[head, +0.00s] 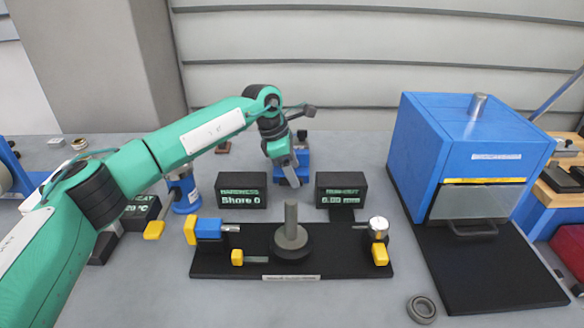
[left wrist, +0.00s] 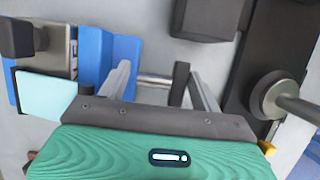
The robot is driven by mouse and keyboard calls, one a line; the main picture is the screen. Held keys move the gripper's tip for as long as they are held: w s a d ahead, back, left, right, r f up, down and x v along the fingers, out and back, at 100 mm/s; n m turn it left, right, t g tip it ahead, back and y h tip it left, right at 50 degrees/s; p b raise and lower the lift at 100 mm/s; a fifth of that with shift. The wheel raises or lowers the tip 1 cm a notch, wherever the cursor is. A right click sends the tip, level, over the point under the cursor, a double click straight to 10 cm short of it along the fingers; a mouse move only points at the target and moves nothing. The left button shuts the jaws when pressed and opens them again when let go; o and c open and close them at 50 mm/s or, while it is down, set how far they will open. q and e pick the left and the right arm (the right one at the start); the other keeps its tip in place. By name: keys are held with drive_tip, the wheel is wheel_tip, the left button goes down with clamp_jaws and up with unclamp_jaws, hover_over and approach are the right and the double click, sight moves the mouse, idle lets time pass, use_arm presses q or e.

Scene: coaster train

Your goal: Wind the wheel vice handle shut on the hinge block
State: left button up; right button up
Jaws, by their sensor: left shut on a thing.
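The blue vice (head: 306,166) stands at the back middle of the bench, partly hidden behind my left gripper (head: 294,178). In the left wrist view the vice (left wrist: 96,60) is at the left, with a bare screw rod (left wrist: 153,82) running right to a dark wheel handle (left wrist: 180,84). My left gripper (left wrist: 162,88) straddles the rod and is shut on the wheel handle, though the contact is hard to see. A grey lettered piece (left wrist: 73,52) sits against the vice's blue body; I cannot tell whether it is the hinge block. My right gripper is not in view.
Two black displays (head: 241,190) (head: 341,189) flank the gripper. In front lies a black base (head: 350,264) with a grey post (head: 291,222) and a dial gauge (head: 378,228). A blue oven (head: 430,150) stands at right. A grey ring (head: 421,309) lies near the front edge.

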use_arm(q)
drive_tip(key=y, duration=0.3)
drive_tip(key=shift+d+p, duration=0.4)
drive_tip(key=y, duration=0.2)
drive_tip(key=shift+d+f+y, duration=0.15)
drive_tip(key=shift+d+y, duration=0.1)
drive_tip(key=shift+y, duration=0.15)
drive_tip(key=shift+y+p, duration=0.3)
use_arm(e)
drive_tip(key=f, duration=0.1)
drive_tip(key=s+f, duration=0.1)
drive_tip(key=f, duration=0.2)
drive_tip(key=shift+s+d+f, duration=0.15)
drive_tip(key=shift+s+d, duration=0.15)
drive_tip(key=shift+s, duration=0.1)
use_arm(q)
drive_tip(key=shift+f, duration=0.1)
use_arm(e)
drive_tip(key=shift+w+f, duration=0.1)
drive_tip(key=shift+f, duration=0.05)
use_arm(q)
drive_tip(key=o, duration=0.6)
drive_tip(key=shift+o, duration=0.4)
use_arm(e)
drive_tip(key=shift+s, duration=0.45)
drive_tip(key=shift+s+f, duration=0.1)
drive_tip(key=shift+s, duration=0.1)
